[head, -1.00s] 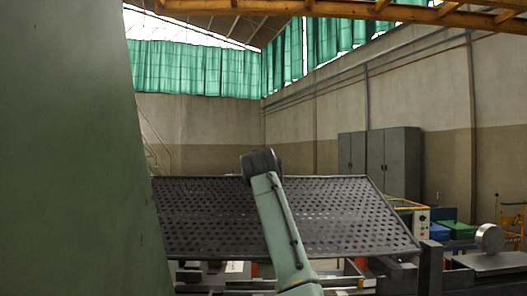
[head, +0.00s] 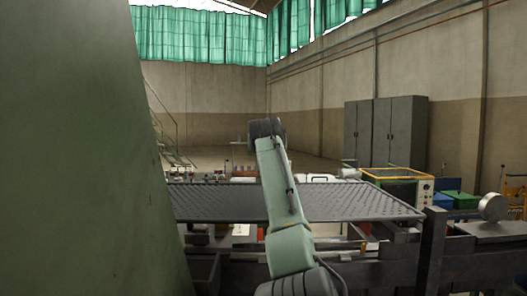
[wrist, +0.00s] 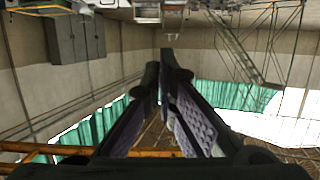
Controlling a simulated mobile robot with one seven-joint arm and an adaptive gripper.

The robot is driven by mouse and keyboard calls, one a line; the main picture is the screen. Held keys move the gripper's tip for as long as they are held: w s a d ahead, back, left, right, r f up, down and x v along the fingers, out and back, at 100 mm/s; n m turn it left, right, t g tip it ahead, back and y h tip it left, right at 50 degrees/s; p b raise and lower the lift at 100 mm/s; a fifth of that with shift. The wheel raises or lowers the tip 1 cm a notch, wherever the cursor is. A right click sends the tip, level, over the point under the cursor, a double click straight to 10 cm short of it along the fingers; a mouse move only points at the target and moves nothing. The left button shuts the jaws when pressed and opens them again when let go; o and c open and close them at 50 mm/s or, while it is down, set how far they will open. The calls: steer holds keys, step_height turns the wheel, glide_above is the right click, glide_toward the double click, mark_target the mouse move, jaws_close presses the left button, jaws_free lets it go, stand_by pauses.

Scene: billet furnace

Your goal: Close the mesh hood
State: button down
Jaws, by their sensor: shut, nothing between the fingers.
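The mesh hood (head: 355,202) is a dark perforated panel in a thin frame. In the head view it lies low and nearly flat, seen at a shallow angle, over the dark machine frame. My arm stands in front of it and covers part of its middle and left. My gripper (wrist: 165,62) shows in the wrist view with its two dark fingers together and nothing between them. In the head view the gripper cannot be made out beyond the dark arm joint. The hood is not visible in the wrist view, so I cannot tell any contact.
A large green surface (head: 85,150) fills the left side close by. A yellow-edged machine (head: 397,175), green and blue bins (head: 460,199) and a round metal disc (head: 492,207) stand right. Grey cabinets (head: 385,132) stand at the back wall. Open floor shows behind the hood.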

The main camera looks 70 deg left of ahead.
steer(key=shift+d, duration=0.1)
stand_by(0.3)
steer(key=v, duration=1.2)
